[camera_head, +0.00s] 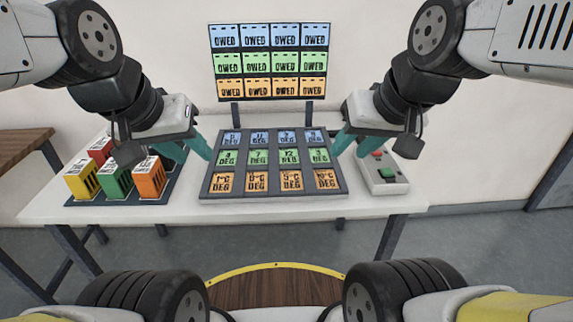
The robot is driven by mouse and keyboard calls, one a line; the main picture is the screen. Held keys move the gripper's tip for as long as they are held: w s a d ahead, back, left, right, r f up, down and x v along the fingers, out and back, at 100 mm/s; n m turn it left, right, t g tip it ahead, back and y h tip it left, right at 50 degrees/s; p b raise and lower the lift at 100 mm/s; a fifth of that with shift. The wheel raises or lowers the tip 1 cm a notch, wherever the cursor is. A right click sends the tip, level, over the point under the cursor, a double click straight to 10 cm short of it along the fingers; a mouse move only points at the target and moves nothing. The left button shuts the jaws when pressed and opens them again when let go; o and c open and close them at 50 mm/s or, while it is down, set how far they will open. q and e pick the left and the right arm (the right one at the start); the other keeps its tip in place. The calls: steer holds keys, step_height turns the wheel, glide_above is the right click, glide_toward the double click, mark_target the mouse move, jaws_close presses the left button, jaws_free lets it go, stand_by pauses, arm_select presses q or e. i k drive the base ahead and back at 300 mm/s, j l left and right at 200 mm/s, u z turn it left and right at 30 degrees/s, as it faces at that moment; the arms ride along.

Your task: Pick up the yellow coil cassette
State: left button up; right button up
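The yellow coil cassette (81,182) stands at the left end of the table, at the front left of a group of cassettes on a dark tray (152,198). It has a dark striped label on one face and a pale top. My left gripper (196,157) is to the right of the cassettes and above the table, with its teal fingers apart and nothing between them. My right gripper (351,151) hangs near the right edge of the sloped panel, with its teal fingers apart and empty. Neither gripper touches the yellow cassette.
A red cassette (100,149), a green cassette (115,184) and an orange cassette (149,180) stand close beside the yellow one. A sloped tile panel (272,198) fills the table's middle. A button box (385,187) is right; a display board (270,98) stands behind.

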mark_target(81, 178)
steer(key=u, duration=1.35)
